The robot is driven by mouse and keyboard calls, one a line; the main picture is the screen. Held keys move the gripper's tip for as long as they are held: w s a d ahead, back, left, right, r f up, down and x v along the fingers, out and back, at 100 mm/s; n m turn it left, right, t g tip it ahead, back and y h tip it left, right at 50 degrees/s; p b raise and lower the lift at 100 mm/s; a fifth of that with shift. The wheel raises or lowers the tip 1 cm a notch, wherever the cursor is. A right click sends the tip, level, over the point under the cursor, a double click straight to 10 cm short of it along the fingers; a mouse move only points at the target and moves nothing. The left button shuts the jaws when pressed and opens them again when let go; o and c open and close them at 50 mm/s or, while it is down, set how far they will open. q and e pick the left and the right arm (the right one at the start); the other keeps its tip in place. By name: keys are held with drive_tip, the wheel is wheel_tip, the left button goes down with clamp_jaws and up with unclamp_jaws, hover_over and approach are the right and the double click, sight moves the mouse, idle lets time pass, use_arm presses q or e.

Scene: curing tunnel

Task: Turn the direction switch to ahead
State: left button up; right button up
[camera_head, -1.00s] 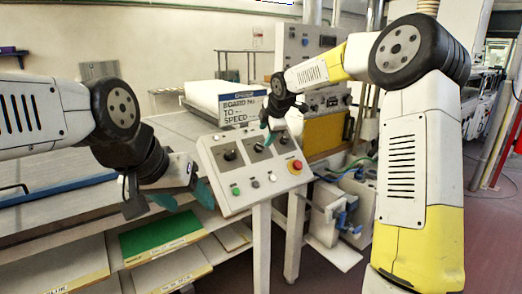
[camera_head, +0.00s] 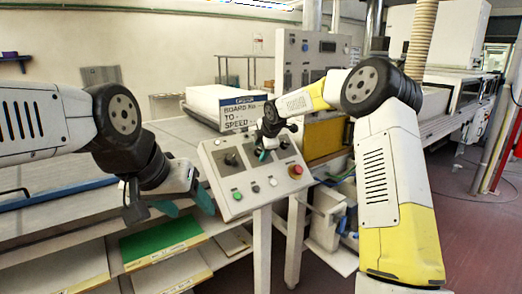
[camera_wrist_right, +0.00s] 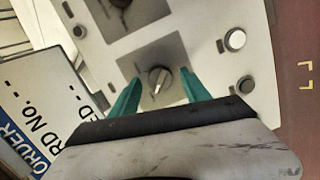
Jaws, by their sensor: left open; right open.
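The grey control panel (camera_head: 222,180) stands on legs in front of me and carries dark rotary switches on dark plates. One rotary switch (camera_head: 231,158) shows at its left. My right gripper (camera_head: 262,154) is low over the panel's upper middle and hides what lies beneath. In the right wrist view a rotary switch (camera_wrist_right: 159,80) sits between the open teal fingers of my right gripper (camera_wrist_right: 160,76), with a gap on each side. Its pale ridge runs roughly up and down. I cannot read its label. My left gripper (camera_head: 183,202) is open and empty, left of the panel.
An order sign (camera_head: 240,112) stands behind the panel and close beside the right gripper in the wrist view. Shelves with a green board (camera_head: 160,240) lie below left.

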clamp_jaws()
drive_tip(key=shift+m, duration=0.3)
drive_tip(key=m, duration=0.3)
drive_tip(key=shift+w+g, duration=0.1)
drive_tip(key=shift+g, duration=0.3)
drive_tip(key=m, duration=0.4)
drive_tip(key=shift+w+d+r+m+g, duration=0.1)
drive_tip(key=shift+m+g, duration=0.2)
drive_tip(key=shift+g, duration=0.1)
drive_tip(key=m+y, duration=0.1)
drive_tip(key=m, duration=0.4)
drive_tip(key=shift+d+g, duration=0.15)
drive_tip(key=shift+g, duration=0.25)
drive_tip(key=shift+m+y, duration=0.5)
drive_tip(key=shift+m, duration=1.2)
